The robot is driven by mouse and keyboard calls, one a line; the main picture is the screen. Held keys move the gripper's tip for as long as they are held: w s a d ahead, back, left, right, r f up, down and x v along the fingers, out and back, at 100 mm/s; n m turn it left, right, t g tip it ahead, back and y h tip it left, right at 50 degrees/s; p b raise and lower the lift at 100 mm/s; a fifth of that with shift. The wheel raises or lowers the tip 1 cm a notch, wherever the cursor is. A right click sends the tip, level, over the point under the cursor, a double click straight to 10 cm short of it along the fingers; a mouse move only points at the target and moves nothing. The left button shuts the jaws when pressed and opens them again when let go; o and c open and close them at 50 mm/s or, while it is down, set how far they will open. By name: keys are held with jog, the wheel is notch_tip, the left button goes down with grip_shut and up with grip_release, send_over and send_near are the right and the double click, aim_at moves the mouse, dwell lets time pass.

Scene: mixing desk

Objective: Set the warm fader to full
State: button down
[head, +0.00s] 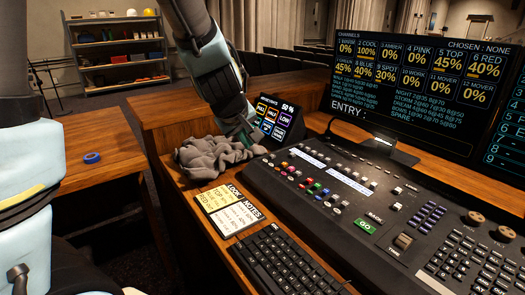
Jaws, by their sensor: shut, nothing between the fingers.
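The monitor (420,75) at the upper right lists channels. It reads 1 WARM 0% and 2 COOL 100%, with CHOSEN: NONE and an empty ENTRY line. The black lighting console (290,205) lies below it, with small coloured buttons, light caps and a green GO key (365,227). I cannot tell which control is the warm fader. A small tilted touch panel (276,122) at the console's left back shows 50% and several coloured tiles. My gripper (246,138) is shut and empty, low in front of this panel, by the grey cloth. Its tips are small and partly unclear.
A crumpled grey cloth (212,157) lies on the desk left of the console. Note cards (228,208) and a black keyboard (285,265) lie nearer. A blue tape roll (92,158) sits on the wooden side desk (110,185). Shelves (120,50) stand far back.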

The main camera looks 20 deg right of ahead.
aim_at(272, 157)
jog(key=b+x, duration=0.4)
jog(key=x, duration=0.6)
jog(key=shift+f, duration=0.2)
jog(key=shift+w+d+r+p, duration=0.1)
jog(key=shift+d+r+p, duration=0.05)
jog(key=shift+d+p, duration=0.35)
jog(key=shift+d+r+p, duration=0.2)
jog(key=shift+d+p, duration=0.05)
jog(key=shift+d, duration=0.4)
jog(key=shift+w+d+f+p, duration=0.1)
jog(key=shift+w+d+p, duration=0.05)
jog(key=shift+d, duration=0.25)
jog(key=shift+w+d+f+p, duration=0.1)
jog(key=shift+d+p, duration=0.05)
jog(key=shift+d, duration=0.25)
jog(key=d+p, duration=0.2)
jog(key=d, duration=0.1)
jog(key=w+d+p, duration=0.1)
jog(key=d+p, duration=0.2)
jog(key=shift+r, duration=0.2)
jog(key=shift+w+d+f, duration=0.15)
jog(key=shift+d, duration=0.1)
jog(key=shift+a, duration=0.15)
